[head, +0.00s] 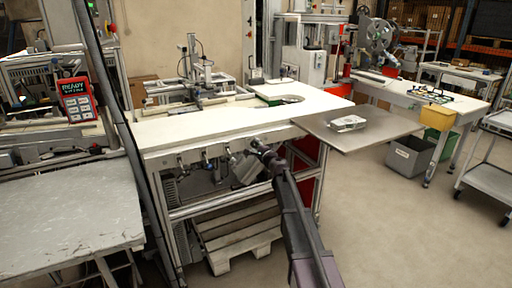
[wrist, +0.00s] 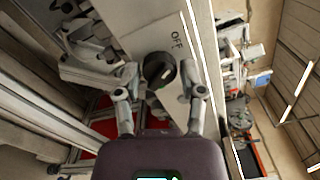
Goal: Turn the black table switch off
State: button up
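The black switch knob (wrist: 158,69) is round, with a light mark on its face, on the pale front panel (wrist: 170,30) of the table. The word OFF is printed on the panel just above it in the wrist view. My gripper (wrist: 160,80) has its two fingers apart, one on each side of the knob. Whether the fingertips touch it I cannot tell. In the head view my gripper (head: 258,145) is at the front edge of the white table (head: 215,124), and the knob is not clearly visible there.
Several other dark fittings (head: 207,162) sit along the table's front. A grey board (head: 375,132) with a small pale part (head: 348,123) juts out at the right. A pallet (head: 238,235) lies under the table.

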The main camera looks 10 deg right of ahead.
jog(key=shift+o, duration=0.7)
jog(key=shift+s, duration=0.15)
jog(key=v, duration=1.1)
jog(key=shift+s, duration=0.35)
jog(key=shift+d, duration=0.1)
